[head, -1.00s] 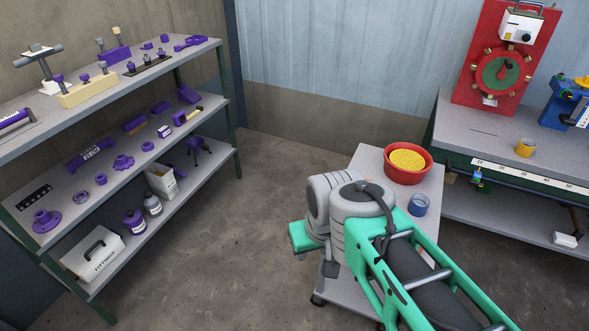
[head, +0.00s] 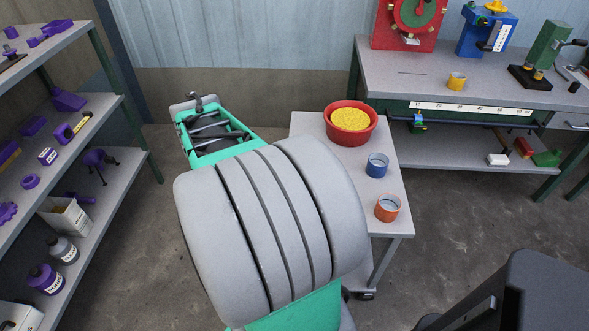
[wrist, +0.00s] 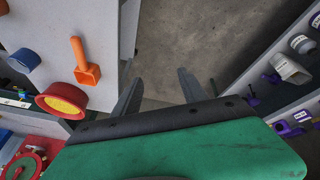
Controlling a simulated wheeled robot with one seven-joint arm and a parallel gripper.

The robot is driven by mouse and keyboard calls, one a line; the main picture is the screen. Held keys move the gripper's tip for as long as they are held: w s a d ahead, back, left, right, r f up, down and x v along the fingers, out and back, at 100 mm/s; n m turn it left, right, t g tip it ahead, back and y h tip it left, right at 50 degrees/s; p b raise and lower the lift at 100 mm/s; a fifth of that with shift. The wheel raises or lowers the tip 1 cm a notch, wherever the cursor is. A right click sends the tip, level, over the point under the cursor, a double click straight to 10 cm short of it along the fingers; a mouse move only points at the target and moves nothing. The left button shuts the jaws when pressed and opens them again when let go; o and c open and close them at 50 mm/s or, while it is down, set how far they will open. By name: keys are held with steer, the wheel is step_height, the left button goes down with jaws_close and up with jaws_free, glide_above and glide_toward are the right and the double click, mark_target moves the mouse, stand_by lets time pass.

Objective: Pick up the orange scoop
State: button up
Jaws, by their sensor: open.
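The orange scoop (wrist: 88,72) lies on the grey cart top in the wrist view, with its square cup near the red bowl (wrist: 62,99) and its handle pointing away from it. In the head view the scoop does not show; my arm covers part of the cart. My gripper (wrist: 160,76) is open and empty. In the wrist view its two fingers point over the floor beside the cart, to the right of the scoop and apart from it.
The cart (head: 308,126) also bears a blue cup (head: 377,166) and an orange cup (head: 388,208). The bowl holds yellow grains. A workbench (head: 430,75) stands behind to the right. A shelf (head: 130,165) with purple parts stands left. Open floor lies between shelf and cart.

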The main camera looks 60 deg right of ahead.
steer(key=s+d+f+m+g+b, duration=0.1)
steer(key=s+d+f, duration=0.3)
steer(key=d+f, duration=0.2)
steer(key=s+d+f+m+g+h+b, duration=0.1)
steer(key=s+d+f, duration=0.3)
steer(key=d, duration=0.6)
steer(key=s+d+f+m+b, duration=0.2)
steer(key=s+d+f+b, duration=0.1)
steer(key=d+f, duration=0.4)
steer(key=shift+s+d+f+m+g+h, duration=0.2)
steer(key=shift+s+f, duration=0.1)
steer(key=shift+s, duration=0.1)
steer(key=shift+s+d+f+m+g+h, duration=0.2)
steer(key=shift+s+f, duration=0.1)
steer(key=shift+s, duration=0.1)
steer(key=shift+c, duration=0.2)
jaws_close()
